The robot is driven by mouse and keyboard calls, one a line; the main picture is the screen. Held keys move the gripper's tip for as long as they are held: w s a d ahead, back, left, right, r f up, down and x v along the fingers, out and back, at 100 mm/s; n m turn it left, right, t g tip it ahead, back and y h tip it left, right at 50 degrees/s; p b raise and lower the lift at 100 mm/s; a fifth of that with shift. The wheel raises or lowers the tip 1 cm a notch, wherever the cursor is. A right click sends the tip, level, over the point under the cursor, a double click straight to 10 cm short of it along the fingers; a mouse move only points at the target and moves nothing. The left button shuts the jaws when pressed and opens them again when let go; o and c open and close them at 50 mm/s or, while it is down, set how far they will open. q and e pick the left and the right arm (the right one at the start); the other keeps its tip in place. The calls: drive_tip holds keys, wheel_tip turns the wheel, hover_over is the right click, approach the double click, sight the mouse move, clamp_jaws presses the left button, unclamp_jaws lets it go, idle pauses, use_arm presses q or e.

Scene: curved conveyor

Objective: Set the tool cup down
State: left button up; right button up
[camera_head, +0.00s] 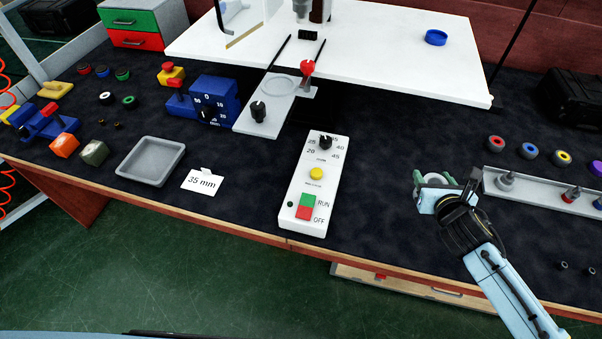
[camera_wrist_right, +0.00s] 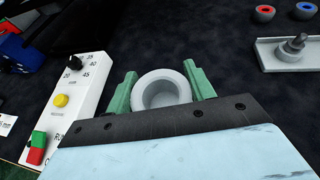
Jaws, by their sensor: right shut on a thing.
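The tool cup (camera_wrist_right: 163,94) is a light grey round cup with an open, empty-looking hollow. It sits between the two green fingers of my right gripper (camera_wrist_right: 160,72) in the right wrist view. In the head view the cup (camera_head: 435,182) is small and partly hidden by my right gripper (camera_head: 434,179), which is shut on it over the dark mat, right of the white control panel. I cannot tell whether its base touches the mat. My left gripper is not in view.
The white control panel (camera_head: 318,185) with dial and buttons stands to the left. A grey rail with tool holders (camera_head: 540,190) and several coloured rings (camera_head: 530,150) are to the right. A white raised table (camera_head: 400,50) is behind. Dark mat between panel and gripper is clear.

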drive_tip(key=shift+d+f, duration=0.15)
drive_tip(key=shift+f, duration=0.15)
wheel_tip(320, 180, down, 10)
drive_tip(key=b, duration=0.3)
drive_tip(key=shift+b, duration=0.3)
drive_tip(key=shift+f, duration=0.1)
drive_tip(key=o, duration=0.7)
drive_tip(key=shift+f, duration=0.1)
drive_tip(key=o, duration=0.4)
drive_tip(key=shift+r, duration=0.25)
drive_tip(key=p+v, duration=0.2)
drive_tip(key=v, duration=1)
